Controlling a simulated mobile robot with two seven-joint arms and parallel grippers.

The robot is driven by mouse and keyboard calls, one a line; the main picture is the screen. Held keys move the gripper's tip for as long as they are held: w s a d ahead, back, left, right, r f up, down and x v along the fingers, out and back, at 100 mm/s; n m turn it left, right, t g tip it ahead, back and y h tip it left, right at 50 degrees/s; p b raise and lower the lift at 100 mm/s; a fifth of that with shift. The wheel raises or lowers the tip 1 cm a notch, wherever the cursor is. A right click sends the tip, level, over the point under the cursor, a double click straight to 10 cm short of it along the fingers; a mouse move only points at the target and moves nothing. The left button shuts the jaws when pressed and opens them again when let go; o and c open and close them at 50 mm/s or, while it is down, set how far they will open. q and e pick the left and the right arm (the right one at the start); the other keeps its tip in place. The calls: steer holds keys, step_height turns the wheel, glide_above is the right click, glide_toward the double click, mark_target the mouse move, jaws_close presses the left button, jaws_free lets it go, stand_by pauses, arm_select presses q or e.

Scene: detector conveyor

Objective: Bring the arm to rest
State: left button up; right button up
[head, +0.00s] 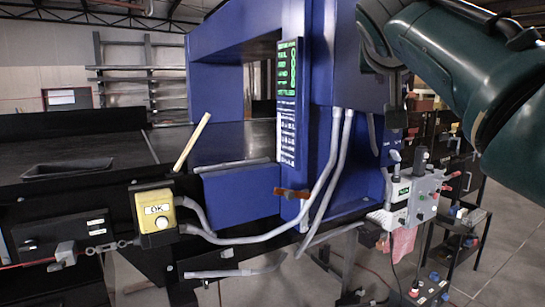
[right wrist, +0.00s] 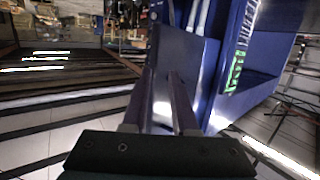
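My right arm comes in from the upper right of the head view, large and dark green. Its gripper (head: 395,100) hangs in front of the blue detector machine (head: 325,40), near the machine's right side. In the right wrist view the gripper's two fingers (right wrist: 161,74) stand apart with a narrow gap and nothing between them. The blue machine (right wrist: 188,62) shows beyond the fingertips. My left gripper is in neither view.
A dark conveyor (head: 85,150) with a dark tray (head: 68,168) runs to the machine's opening. Grey hoses (head: 270,238) and a valve unit (head: 415,198) are at the machine. A cart (head: 462,245) stands right, beside open floor.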

steer(key=s+d+f+n+g+y, duration=0.1)
steer(key=s+d+f+g, duration=0.15)
steer(key=s+f, duration=0.7)
steer(key=s+d+f+g+y, duration=0.1)
steer(key=s+d+f+g, duration=0.15)
steer(key=s+f, duration=0.7)
steer(key=s+a+f+n+g+y, duration=0.2)
steer(key=s+a+f+n+g, duration=0.1)
steer(key=s+f, duration=0.75)
steer(key=s+a+f+n+g+y, duration=0.1)
steer(key=s+a+n+g+y, duration=0.2)
steer(key=s, duration=1)
step_height(320, 180, up, 24)
steer(key=p, duration=2.4)
steer(key=shift+a, duration=0.15)
steer(key=shift+s, duration=0.1)
